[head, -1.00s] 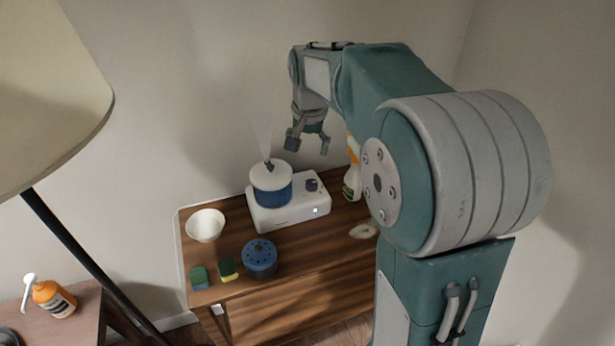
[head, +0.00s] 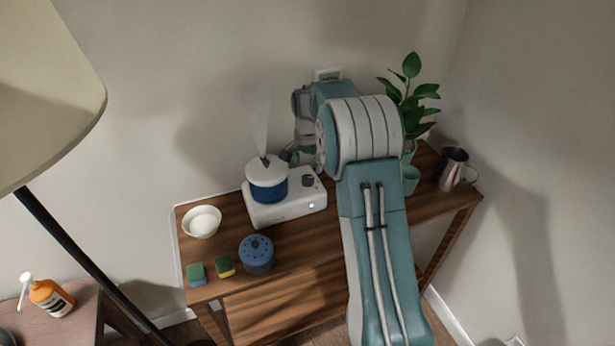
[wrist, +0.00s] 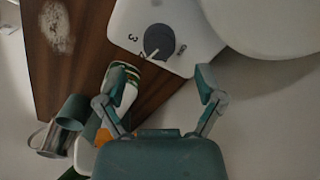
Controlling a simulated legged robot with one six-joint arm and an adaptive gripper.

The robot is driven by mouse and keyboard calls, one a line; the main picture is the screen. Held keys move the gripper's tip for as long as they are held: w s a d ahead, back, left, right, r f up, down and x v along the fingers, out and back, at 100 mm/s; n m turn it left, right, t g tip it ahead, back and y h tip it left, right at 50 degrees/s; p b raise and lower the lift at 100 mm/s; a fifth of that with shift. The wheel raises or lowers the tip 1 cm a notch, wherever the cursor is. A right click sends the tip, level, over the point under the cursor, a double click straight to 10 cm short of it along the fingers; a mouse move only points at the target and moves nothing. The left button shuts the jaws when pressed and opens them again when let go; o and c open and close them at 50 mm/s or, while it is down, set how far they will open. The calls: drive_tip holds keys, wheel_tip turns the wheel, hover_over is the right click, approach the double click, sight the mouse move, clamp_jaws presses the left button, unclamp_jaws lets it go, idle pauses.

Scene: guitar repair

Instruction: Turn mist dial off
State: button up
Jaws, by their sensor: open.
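The mist dial is a dark round knob (head: 308,180) on the right of the white humidifier base (head: 285,207). Its blue tank with a white lid (head: 267,181) stands to the left, and pale mist rises from the nozzle. In the wrist view the dial (wrist: 158,39) has printed numbers around it, and its light pointer mark faces the lower left, near the 2. My gripper (wrist: 162,80) is open and empty, its fingers spread below the dial in the picture and apart from it. In the head view my gripper (head: 291,156) is partly hidden behind my arm.
A spray bottle (wrist: 128,88) lies close by my left-hand finger in the wrist view. A white bowl (head: 202,222), a blue canister (head: 256,254) and two sponges (head: 209,270) are on the wooden table. A plant (head: 411,95) and metal pitcher (head: 453,168) stand right.

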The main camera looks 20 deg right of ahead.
sight(308, 177)
wheel_tip(308, 177, down, 5)
drive_tip(key=shift+r, duration=0.1)
drive_tip(key=c, duration=1.2)
